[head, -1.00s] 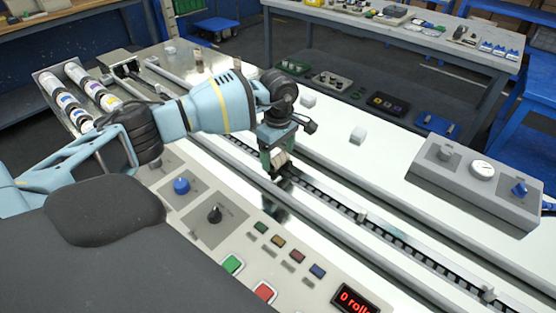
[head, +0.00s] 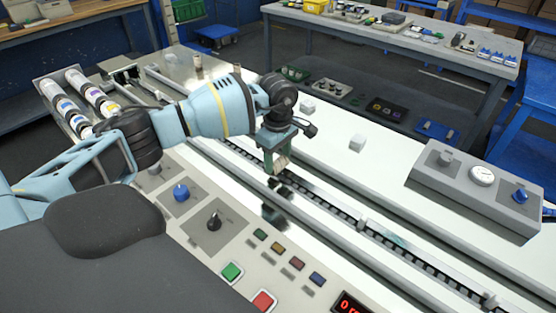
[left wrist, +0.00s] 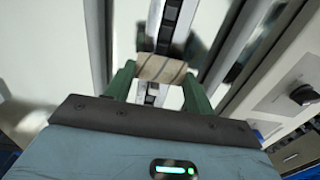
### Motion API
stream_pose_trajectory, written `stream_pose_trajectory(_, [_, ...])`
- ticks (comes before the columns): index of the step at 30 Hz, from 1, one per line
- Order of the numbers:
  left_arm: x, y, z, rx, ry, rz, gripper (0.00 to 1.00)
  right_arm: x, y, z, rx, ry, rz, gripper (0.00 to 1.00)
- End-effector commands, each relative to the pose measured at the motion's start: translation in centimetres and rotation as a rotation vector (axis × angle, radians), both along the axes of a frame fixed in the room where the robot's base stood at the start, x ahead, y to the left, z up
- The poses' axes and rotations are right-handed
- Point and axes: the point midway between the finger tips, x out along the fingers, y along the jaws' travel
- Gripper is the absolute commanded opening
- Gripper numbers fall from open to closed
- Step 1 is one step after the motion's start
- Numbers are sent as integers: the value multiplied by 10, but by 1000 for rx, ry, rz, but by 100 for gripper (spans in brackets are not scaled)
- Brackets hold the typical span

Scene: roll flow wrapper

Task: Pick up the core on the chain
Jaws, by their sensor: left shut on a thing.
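The core (head: 280,165) is a short tan cylinder between the green fingers of my left gripper (head: 275,160) in the head view. My left gripper is shut on it above the machine's white bed. In the left wrist view, the core (left wrist: 161,69) lies crosswise between the two fingertips, with dark lines on its side. The dark chain (head: 330,207) runs in a slot along the bed, and its links also show behind the core in the left wrist view (left wrist: 171,22). The fingers partly hide the core in the head view. My right gripper is not in view.
A control panel with knobs and coloured buttons (head: 277,247) lies along the near side. A grey box with a gauge (head: 475,184) stands at the right. White blocks (head: 357,142) sit on the bed beyond the chain. Printed rolls (head: 75,105) lie at the far left.

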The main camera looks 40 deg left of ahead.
Motion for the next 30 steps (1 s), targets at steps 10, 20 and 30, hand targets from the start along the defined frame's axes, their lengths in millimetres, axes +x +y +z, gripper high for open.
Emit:
stream_pose_trajectory(10, [-23,2,29,2,0,-1,33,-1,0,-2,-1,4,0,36])
stream_pose_trajectory(20, [-75,3,32,2,1,0,33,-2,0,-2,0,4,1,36])
stream_pose_trajectory(30, [-129,4,37,1,2,0,33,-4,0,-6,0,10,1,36])
